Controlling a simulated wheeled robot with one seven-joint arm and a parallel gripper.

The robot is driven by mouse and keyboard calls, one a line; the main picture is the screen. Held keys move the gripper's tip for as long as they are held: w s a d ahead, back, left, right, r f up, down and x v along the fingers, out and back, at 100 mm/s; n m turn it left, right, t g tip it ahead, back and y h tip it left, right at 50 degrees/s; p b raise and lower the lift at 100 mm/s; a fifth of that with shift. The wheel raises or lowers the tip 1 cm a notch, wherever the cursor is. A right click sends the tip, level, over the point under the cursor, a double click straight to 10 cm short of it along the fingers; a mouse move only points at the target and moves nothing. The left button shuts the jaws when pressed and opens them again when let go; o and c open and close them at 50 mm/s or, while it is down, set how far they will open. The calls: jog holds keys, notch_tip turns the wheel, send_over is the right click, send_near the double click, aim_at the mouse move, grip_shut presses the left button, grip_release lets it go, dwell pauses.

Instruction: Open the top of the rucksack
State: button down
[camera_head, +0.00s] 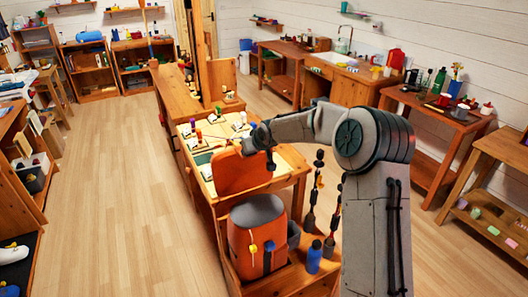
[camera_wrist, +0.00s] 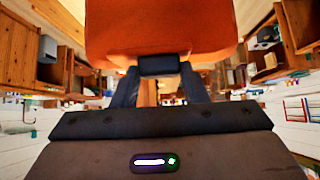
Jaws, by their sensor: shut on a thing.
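The orange rucksack (camera_head: 240,245) stands upright on a low wooden shelf, with a dark grey top surface (camera_head: 258,209) and small yellow and blue parts on its front. An orange panel (camera_head: 238,172), which looks like its lid, is raised and tilted above and behind that grey top. I cannot make out where the two join. My gripper (camera_head: 270,163) is at the panel's right side. In the wrist view the panel's orange face (camera_wrist: 160,30) fills the top, and my gripper (camera_wrist: 160,75) is shut on a dark tab (camera_wrist: 160,65) at its edge.
A blue bottle (camera_head: 314,257) stands right of the rucksack, near dark upright poles (camera_head: 312,195). A wooden table (camera_head: 288,182) with small items is behind the panel. The floor (camera_head: 120,200) to the left is clear.

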jog(key=shift+w+a+r, duration=0.25)
jog(key=shift+w+r, duration=0.1)
jog(key=shift+w, duration=0.25)
jog(key=c, duration=0.8)
grip_release()
jog(key=shift+s, duration=0.1)
jog(key=shift+c, duration=0.2)
jog(key=shift+f, duration=0.1)
jog(key=shift+s, duration=0.1)
